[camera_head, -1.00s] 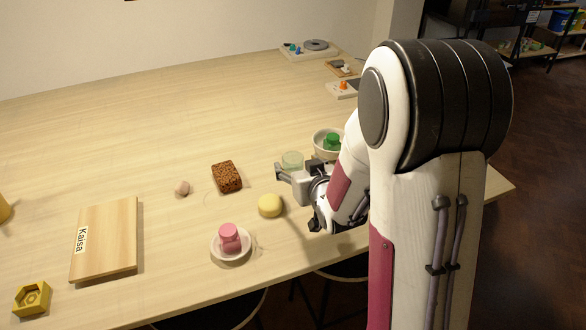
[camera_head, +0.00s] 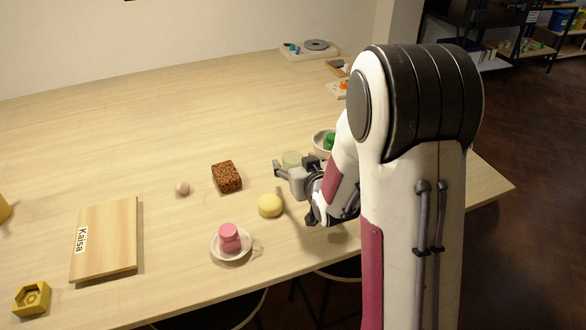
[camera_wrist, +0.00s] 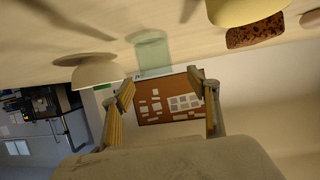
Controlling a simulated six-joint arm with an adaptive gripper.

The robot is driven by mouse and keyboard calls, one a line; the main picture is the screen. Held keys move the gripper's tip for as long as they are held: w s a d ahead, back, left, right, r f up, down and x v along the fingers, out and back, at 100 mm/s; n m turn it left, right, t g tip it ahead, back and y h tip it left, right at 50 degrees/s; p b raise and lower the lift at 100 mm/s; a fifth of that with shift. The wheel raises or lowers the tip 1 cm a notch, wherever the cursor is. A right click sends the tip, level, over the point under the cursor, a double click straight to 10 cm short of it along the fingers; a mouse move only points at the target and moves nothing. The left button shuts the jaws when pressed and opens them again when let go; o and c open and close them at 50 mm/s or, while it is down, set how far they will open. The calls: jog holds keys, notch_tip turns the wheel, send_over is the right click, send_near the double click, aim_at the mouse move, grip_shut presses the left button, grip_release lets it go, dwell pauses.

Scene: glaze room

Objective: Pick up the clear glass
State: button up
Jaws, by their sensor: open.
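The clear glass (camera_head: 291,160) stands on the table, pale greenish and see-through, just beyond my gripper (camera_head: 281,172) in the head view. My gripper is low over the table, its jaws apart and empty. In the wrist view the glass (camera_wrist: 152,52) shows ahead of the fingers, roughly in line with the gap between the two fingertips (camera_wrist: 160,84). The glass is apart from the fingers there. Part of its lower side is hidden by my gripper in the head view.
A white bowl (camera_head: 319,144) holding a green object stands close right of the glass, partly behind my arm. A yellow round object (camera_head: 270,206), a brown speckled block (camera_head: 227,177) and a saucer (camera_head: 216,252) with a pink object are nearby. A wooden board (camera_head: 119,262) lies left.

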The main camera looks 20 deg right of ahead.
aim_at(290, 156)
jog(key=shift+w+d+f, duration=0.2)
jog(key=shift+w+f, duration=0.25)
jog(key=shift+w, duration=0.1)
jog(key=shift+w+d+f, duration=0.2)
jog(key=shift+w+f, duration=0.2)
jog(key=shift+w, duration=0.15)
jog(key=shift+x, duration=0.95)
jog(key=shift+c, duration=0.4)
jog(key=c, duration=1.3)
